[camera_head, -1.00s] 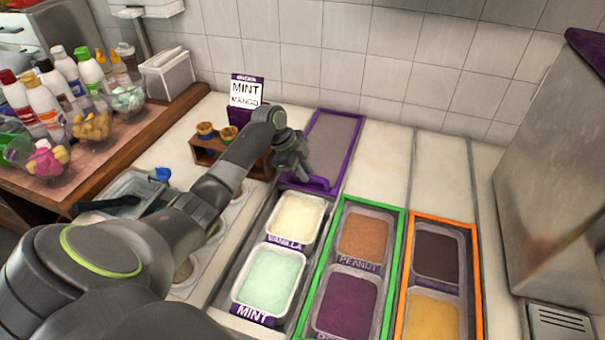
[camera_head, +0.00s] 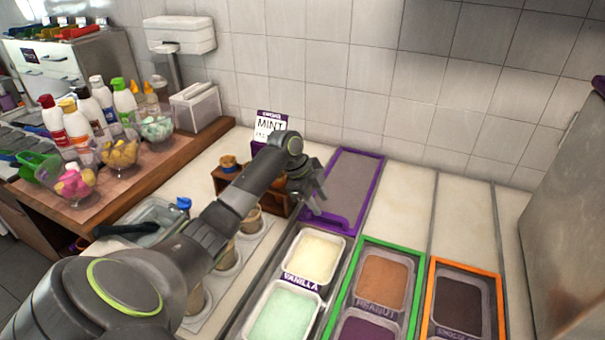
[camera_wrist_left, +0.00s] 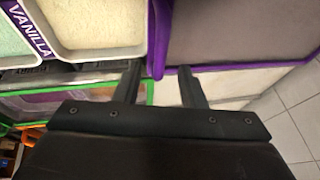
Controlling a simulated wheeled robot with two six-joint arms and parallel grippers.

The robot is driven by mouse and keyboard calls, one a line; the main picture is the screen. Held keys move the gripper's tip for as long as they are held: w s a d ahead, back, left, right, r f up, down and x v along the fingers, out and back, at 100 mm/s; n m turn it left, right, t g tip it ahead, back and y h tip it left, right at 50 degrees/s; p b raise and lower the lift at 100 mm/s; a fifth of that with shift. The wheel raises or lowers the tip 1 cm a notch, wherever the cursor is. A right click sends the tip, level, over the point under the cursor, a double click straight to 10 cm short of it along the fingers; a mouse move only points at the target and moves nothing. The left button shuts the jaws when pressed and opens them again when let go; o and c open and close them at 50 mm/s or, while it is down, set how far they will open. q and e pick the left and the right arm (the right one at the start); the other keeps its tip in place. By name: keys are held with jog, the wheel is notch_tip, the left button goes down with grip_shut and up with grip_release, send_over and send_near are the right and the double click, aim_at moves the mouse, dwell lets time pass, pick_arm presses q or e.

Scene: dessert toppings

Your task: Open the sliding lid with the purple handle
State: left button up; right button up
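The sliding lid (camera_head: 355,185) is a grey panel with a purple frame. It lies at the back of its lane, behind the uncovered vanilla tub (camera_head: 314,256) and mint tub (camera_head: 283,312). Its purple handle (camera_head: 328,219) is at the lid's front end. My left gripper (camera_head: 314,205) is just above and left of the handle. In the left wrist view the two fingers of my left gripper (camera_wrist_left: 160,82) are apart with nothing clamped between them. The handle (camera_wrist_left: 157,45) shows just beyond the gap, and the lid (camera_wrist_left: 240,35) fills the upper right. My right gripper is out of view.
Open bins framed in green (camera_head: 365,243) and orange (camera_head: 470,265) lie to the right. A wooden cone holder (camera_head: 228,181) and a mint sign (camera_head: 270,124) stand close behind my left arm. A metal cabinet (camera_head: 565,210) stands at the far right.

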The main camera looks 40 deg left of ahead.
pick_arm(q)
jog(key=b+v, duration=0.1)
jog(key=v, duration=1.2)
jog(key=shift+a+r+b, duration=0.15)
jog(key=shift+r+b, duration=0.15)
jog(key=shift+b, duration=0.1)
